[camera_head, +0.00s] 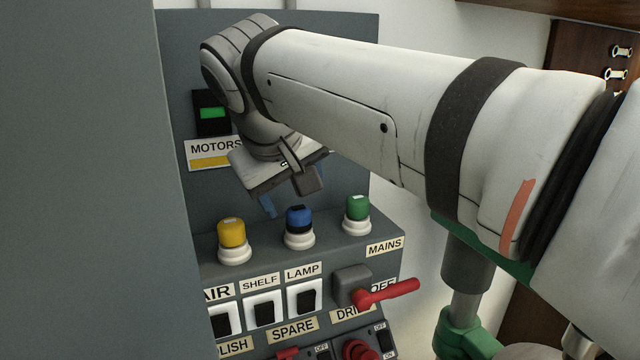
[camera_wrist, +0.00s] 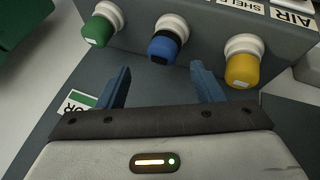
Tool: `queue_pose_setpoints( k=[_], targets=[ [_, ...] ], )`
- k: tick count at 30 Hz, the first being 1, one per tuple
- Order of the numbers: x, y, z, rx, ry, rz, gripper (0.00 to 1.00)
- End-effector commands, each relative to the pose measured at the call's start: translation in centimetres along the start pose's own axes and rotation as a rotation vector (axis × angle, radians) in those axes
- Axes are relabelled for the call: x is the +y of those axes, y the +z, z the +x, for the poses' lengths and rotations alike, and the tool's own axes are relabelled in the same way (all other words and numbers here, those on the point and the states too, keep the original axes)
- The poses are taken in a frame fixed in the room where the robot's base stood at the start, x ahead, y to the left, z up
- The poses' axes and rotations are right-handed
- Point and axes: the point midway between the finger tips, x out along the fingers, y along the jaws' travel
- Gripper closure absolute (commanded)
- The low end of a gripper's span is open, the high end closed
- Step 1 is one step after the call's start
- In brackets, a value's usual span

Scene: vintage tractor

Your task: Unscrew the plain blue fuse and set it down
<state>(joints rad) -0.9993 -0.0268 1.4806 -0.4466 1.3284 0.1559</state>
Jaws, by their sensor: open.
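My gripper (camera_head: 288,197) is open and empty, above and behind the blue fuse. In the wrist view its blue fingers (camera_wrist: 161,70) are spread, with the fuse beyond their tips, apart from them.
Below the ledge are labelled rocker switches (camera_head: 264,309) and a red-handled lever (camera_head: 386,292). A green indicator (camera_head: 212,113) is on the upright panel behind. The yellow and green fuses stand close on either side. A grey cabinet side (camera_head: 90,180) fills the left.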

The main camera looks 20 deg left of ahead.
Motion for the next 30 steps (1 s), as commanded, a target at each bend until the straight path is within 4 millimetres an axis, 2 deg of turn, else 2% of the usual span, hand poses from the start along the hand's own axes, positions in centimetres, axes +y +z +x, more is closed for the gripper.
queue_pose_setpoints(
  k=[6,12,17,30],
  targets=[
    [0.0,0.0,-0.1,0.0,0.0,0.472,0.4],
    [0.0,0.0,0.0,0.0,0.0,0.715,0.4],
    [0.0,0.0,0.6,-0.001,0.001,0.764,0.4],
    [0.1,0.0,6.6,-0.002,0.001,0.763,0.4]
  ],
)
